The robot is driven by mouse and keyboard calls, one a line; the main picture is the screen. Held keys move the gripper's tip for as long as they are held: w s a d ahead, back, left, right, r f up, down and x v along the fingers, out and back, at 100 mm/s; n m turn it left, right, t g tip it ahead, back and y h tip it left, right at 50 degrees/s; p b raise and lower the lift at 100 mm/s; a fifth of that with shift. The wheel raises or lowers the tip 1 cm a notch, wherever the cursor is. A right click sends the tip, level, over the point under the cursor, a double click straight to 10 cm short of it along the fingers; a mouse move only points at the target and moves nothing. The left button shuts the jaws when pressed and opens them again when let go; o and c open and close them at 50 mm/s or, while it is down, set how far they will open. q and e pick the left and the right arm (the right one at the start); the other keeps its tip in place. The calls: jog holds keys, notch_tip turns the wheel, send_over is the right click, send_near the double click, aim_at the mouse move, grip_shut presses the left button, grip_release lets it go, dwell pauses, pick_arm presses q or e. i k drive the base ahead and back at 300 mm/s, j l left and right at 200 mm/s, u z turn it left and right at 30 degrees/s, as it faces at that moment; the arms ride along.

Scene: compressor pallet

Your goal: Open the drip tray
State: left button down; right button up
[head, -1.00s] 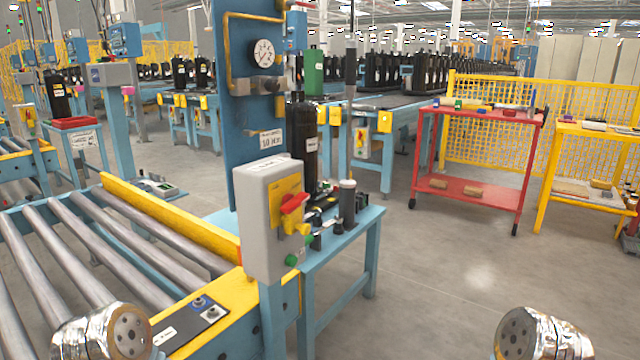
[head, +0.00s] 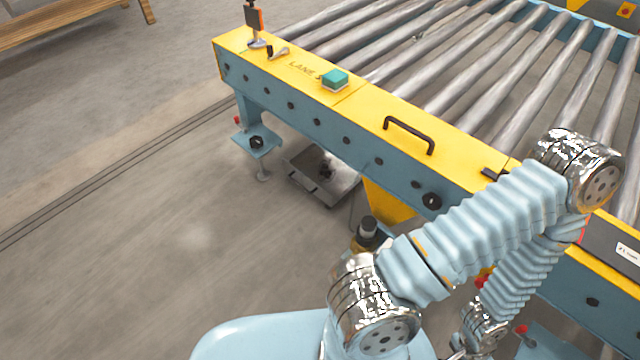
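What looks like the drip tray (head: 306,184) is a shallow grey metal box low at floor level, under the near side of the roller conveyor. Its front face points toward the lower left. A dark patch or small dark item shows on its top, and the conveyor frame hides its far part. I cannot tell how far it is pulled out. One of my arms fills the lower right of the head view, well away from the tray. Neither gripper's fingers can be made out.
A blue support foot (head: 257,143) stands left of the tray. A yellow chute-like part (head: 388,203) is right of it. Open floor lies left.

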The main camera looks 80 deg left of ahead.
aim_at(316, 170)
jog(key=u, duration=3)
jog(key=i+j+z, duration=0.3)
jog(key=i+j, duration=0.15)
jog(key=j, duration=0.2)
jog(key=i+j+z, duration=0.1)
jog(key=j, duration=0.3)
jog(key=i, duration=0.1)
